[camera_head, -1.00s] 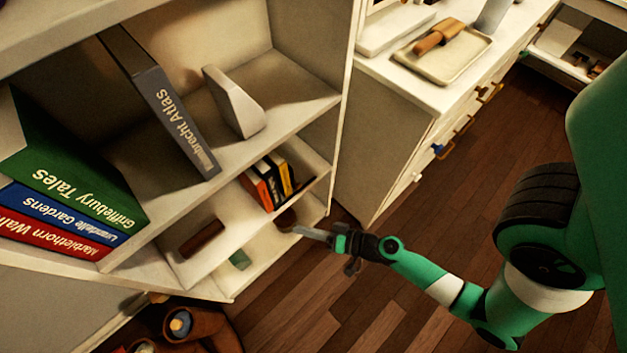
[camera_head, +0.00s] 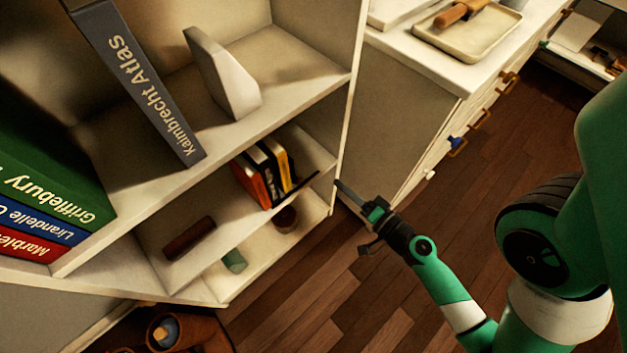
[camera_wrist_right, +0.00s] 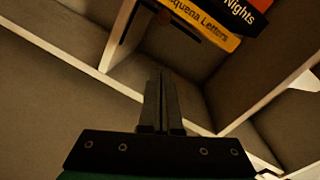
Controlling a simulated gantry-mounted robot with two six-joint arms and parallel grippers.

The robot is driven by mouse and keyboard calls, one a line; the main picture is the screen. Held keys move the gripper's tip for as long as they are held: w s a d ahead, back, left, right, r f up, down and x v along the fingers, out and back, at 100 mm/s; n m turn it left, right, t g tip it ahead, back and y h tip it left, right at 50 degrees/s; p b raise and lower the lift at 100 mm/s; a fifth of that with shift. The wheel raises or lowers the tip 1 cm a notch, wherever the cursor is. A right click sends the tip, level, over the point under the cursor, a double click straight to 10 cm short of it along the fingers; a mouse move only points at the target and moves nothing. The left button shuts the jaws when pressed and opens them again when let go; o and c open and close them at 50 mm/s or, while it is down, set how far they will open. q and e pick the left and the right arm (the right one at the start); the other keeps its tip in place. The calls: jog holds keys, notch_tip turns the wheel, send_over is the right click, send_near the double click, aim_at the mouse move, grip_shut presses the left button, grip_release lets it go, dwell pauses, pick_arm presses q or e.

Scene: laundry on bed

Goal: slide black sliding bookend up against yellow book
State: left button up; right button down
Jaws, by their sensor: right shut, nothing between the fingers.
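The yellow book (camera_head: 279,163) stands at the right end of a short row on the middle shelf; its spine, partly reading "Letters", shows in the right wrist view (camera_wrist_right: 205,27). The black sliding bookend (camera_head: 306,186) appears as a thin dark strip at the shelf front, right of the yellow book. In the right wrist view a dark bar (camera_wrist_right: 187,29) lies beside that book; I cannot tell how wide the gap is. My right gripper (camera_head: 339,183) is shut and empty, by the shelf's right side panel, apart from the bookend in the picture. My left gripper is out of view.
Black and orange-red books (camera_head: 251,184) stand left of the yellow one. A dark brown cylinder (camera_head: 190,238) lies farther left on that shelf. The side panel (camera_head: 325,130) bounds the bay on the right. A drawer cabinet (camera_head: 400,120) stands to the right; open floor lies in front.

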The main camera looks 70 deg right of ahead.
jog(key=w+p, duration=0.1)
jog(key=w, duration=0.1)
jog(key=w+f+p, duration=0.1)
jog(key=w+p, duration=0.1)
jog(key=w, duration=0.1)
jog(key=w+d+f+p, duration=0.1)
jog(key=w, duration=0.2)
jog(key=shift+w+f, duration=0.2)
jog(key=shift+w+a+f+p, duration=0.2)
jog(key=shift+w+a+p, duration=0.25)
jog(key=shift+p, duration=0.6)
jog(key=shift+s, duration=0.15)
